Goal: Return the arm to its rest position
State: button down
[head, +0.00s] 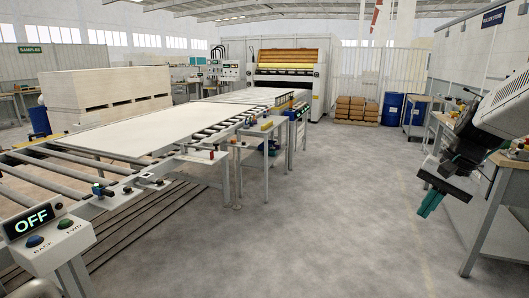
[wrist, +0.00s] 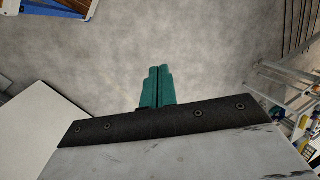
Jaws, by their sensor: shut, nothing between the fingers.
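My gripper (head: 430,205) hangs at the right side of the head view, its teal fingers pointing down over the open floor. In the wrist view the fingers of my gripper (wrist: 157,87) lie side by side, shut, with nothing between them. The grey floor shows beyond the fingertips. My arm comes in from the right edge of the head view, in front of part of a workbench.
The workbench (head: 487,235) stands close by at the right. A roller conveyor (head: 95,160) with a white board runs along the left. A control box reading OFF (head: 48,235) is at the near left. Blue drums (head: 392,108) stand at the back. The middle floor is clear.

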jog(key=s+a+n+h, duration=0.1)
jog(key=s+a+n, duration=0.3)
jog(key=s+a, duration=0.3)
jog(key=s+a+n+h, duration=0.2)
jog(key=s+a+n, duration=0.2)
jog(key=s, duration=1.1)
jog(key=shift+s+a+r+n, duration=0.15)
jog(key=shift+a+r+n, duration=0.25)
jog(key=shift+a, duration=1.2)
